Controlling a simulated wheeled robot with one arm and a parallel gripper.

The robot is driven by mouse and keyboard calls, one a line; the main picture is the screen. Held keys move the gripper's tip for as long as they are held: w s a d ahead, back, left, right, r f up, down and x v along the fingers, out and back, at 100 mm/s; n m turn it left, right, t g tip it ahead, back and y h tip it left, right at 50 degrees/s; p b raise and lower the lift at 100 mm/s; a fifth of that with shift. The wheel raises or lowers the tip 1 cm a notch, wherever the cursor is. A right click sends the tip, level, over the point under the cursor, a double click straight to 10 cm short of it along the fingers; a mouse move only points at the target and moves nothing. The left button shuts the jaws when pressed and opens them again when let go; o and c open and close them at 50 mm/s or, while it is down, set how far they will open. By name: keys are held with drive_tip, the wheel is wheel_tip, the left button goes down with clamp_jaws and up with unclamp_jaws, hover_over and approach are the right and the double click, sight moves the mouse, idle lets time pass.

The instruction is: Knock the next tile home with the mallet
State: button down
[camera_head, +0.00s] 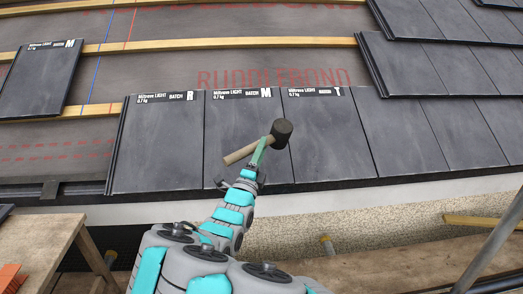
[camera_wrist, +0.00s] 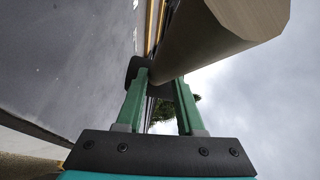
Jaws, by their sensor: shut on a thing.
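My gripper (camera_head: 260,152) is shut on the wooden handle (camera_head: 239,154) of a mallet. The mallet's dark head (camera_head: 282,132) is in front of the tile marked T (camera_head: 325,130), near that tile's left edge; I cannot tell whether it touches. The handle points down-left across the tile marked M (camera_head: 228,120). The tile marked R (camera_head: 158,145) is at the left end of this row. In the wrist view the green fingers (camera_wrist: 161,80) are on the handle (camera_wrist: 225,28), whose end looms close, with the dark head (camera_wrist: 137,68) beyond.
A loose tile marked M (camera_head: 38,82) lies upper left across the battens. Unlabelled tiles (camera_head: 405,130) continue the row rightward, with more rows above. Bare membrane (camera_head: 55,147) shows left of tile R. A wooden bench (camera_head: 42,245) stands lower left; a grey pole (camera_head: 490,240) is lower right.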

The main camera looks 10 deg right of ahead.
drive_tip(key=shift+y+p, duration=0.3)
drive_tip(key=shift+p, duration=0.4)
drive_tip(key=shift+r+p, duration=0.15)
drive_tip(key=shift+p, duration=0.5)
idle(0.5)
idle(0.5)
drive_tip(key=w+f, duration=0.1)
drive_tip(key=f, duration=0.1)
drive_tip(key=w+f, duration=0.2)
drive_tip(key=f, duration=0.1)
drive_tip(key=w+f+p, duration=0.1)
drive_tip(key=f, duration=0.1)
drive_tip(key=shift+w+d+f, duration=0.1)
drive_tip(key=shift+w+f, duration=0.05)
drive_tip(key=shift+f, duration=0.25)
drive_tip(key=shift+r, duration=0.25)
